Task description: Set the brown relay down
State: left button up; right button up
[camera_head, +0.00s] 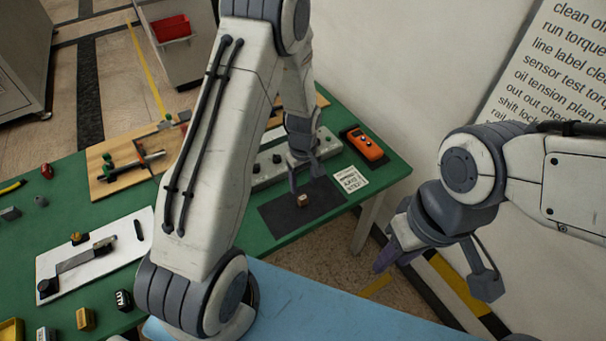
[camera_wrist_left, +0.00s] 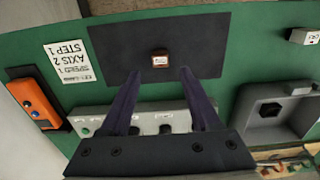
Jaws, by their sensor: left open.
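The brown relay (camera_head: 303,200), a small block with a white label on top, rests on the dark mat (camera_head: 281,220) on the green table. In the left wrist view the relay (camera_wrist_left: 160,59) sits near the middle of the mat (camera_wrist_left: 113,40), just beyond the fingertips. My left gripper (camera_head: 304,178) is open and empty near the relay; its two dark purple fingers (camera_wrist_left: 160,72) are spread apart and do not hold it. My right gripper (camera_head: 396,260) hangs off the table's right side; whether its fingers are open cannot be made out.
A grey panel with knobs (camera_head: 262,181), an orange handheld device (camera_head: 366,146) and a printed card (camera_head: 350,180) lie around the mat. A wooden fixture board (camera_head: 108,188) and a white board (camera_head: 97,278) stand left. Small blocks lie at lower left.

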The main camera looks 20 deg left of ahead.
pick_arm(q)
jog(key=s+d+r+m, duration=0.4)
jog(key=d+r, duration=0.1)
jog(key=r, duration=0.2)
jog(key=s+d+r+m, duration=0.3)
jog(key=s+d+r, duration=0.15)
jog(key=r, duration=0.35)
jog(key=s+d+r+m, duration=0.2)
jog(key=s+m, duration=0.3)
jog(key=s, duration=0.3)
jog(key=s+d+r+m+h, duration=0.1)
jog(key=s+r+m, duration=0.3)
jog(key=s, duration=0.4)
jog(key=shift+d+r+m+b, duration=0.3)
jog(key=shift+d+r+m, duration=0.05)
jog(key=shift+d+m, duration=0.5)
